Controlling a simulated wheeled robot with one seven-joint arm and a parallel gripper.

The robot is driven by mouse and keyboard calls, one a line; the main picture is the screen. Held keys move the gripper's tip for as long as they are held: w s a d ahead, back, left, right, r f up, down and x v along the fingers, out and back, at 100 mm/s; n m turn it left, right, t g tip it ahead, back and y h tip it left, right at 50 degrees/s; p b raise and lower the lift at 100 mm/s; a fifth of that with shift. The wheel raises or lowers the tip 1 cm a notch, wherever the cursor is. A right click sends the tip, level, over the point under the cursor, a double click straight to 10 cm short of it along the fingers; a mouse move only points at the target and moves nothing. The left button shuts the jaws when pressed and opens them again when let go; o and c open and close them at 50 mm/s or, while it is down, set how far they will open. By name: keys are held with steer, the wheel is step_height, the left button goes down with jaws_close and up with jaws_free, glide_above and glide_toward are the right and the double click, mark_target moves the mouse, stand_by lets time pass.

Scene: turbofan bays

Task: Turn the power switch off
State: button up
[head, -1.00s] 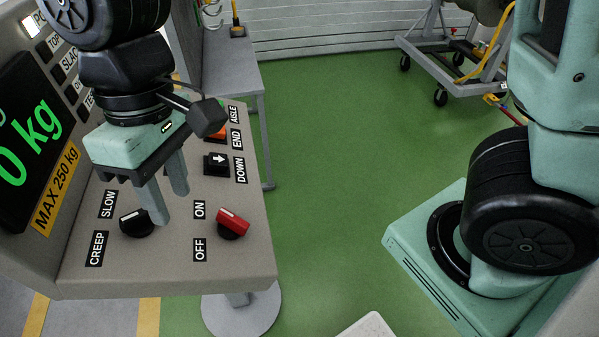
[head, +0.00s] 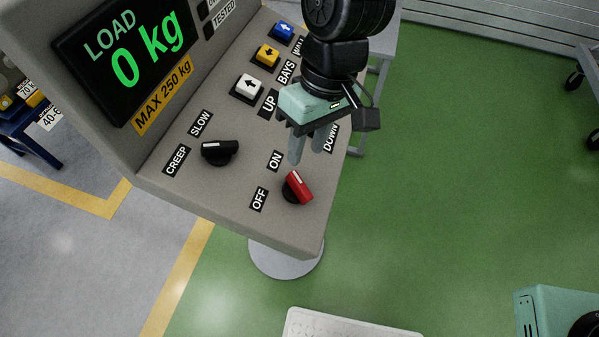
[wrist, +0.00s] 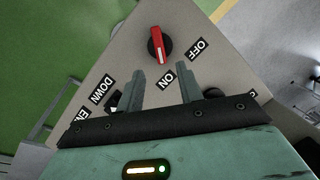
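The power switch (head: 299,188) is a red rotary handle with a white line, on a black base low on the sloped grey panel. It also shows in the wrist view (wrist: 157,45), ahead of the fingertips. Its line points roughly toward the ON label (head: 275,160); the OFF label (head: 259,199) lies below that. My gripper (head: 307,156) hangs over the panel just above the switch in the head view, with its two fingers apart and nothing between them. In the wrist view my gripper (wrist: 161,71) is open and apart from the handle.
A black SLOW/CREEP knob (head: 220,152) sits to the left of the switch. Blue, yellow and white buttons (head: 249,87) run up the panel near my gripper. The load display (head: 128,50) stands behind. Green floor is open to the right.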

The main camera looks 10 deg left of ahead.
mark_target(298, 178)
steer(key=p+x, duration=0.1)
steer(key=x, duration=0.8)
steer(key=shift+p, duration=0.3)
steer(key=shift+a, duration=0.1)
jaws_close()
